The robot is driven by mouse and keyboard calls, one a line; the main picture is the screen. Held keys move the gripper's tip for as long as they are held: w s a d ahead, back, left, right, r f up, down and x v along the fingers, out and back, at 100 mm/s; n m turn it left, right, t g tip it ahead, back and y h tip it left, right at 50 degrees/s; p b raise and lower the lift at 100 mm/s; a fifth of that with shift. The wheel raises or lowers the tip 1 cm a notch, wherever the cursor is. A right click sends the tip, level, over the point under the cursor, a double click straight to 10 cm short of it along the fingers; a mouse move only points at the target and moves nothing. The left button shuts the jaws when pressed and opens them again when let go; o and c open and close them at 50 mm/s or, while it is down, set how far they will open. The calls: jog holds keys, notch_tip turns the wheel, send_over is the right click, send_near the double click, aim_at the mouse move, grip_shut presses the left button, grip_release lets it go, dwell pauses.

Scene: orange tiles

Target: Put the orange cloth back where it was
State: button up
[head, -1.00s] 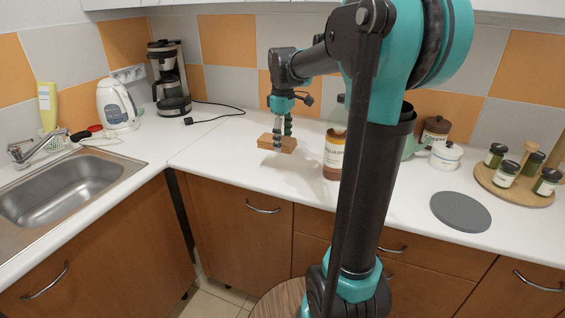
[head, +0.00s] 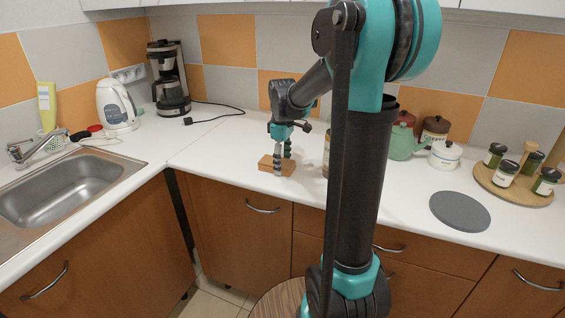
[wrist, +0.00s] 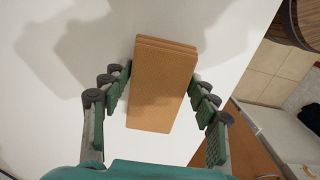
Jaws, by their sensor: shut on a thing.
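The orange cloth (head: 266,163) is a folded brown-orange block near the front edge of the white counter. In the wrist view the cloth (wrist: 162,87) shows its layered folds at the far end. My gripper (head: 282,164) is shut on it, with one finger on each side of the cloth; the fingers also show in the wrist view (wrist: 160,76). I cannot tell whether its underside touches the counter or sits slightly above it.
A jar (head: 326,158) stands just right of the cloth, mostly hidden by my arm. A teapot (head: 403,143), white pot (head: 445,154), grey disc (head: 460,211) and spice tray (head: 513,193) lie farther right. The sink (head: 70,188) is left. Counter left of the cloth is clear.

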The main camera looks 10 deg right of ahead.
aim_at(283, 162)
jog(key=o, duration=1.1)
jog(key=shift+f, duration=0.1)
notch_tip(283, 162, up, 12)
jog(key=shift+r, duration=0.15)
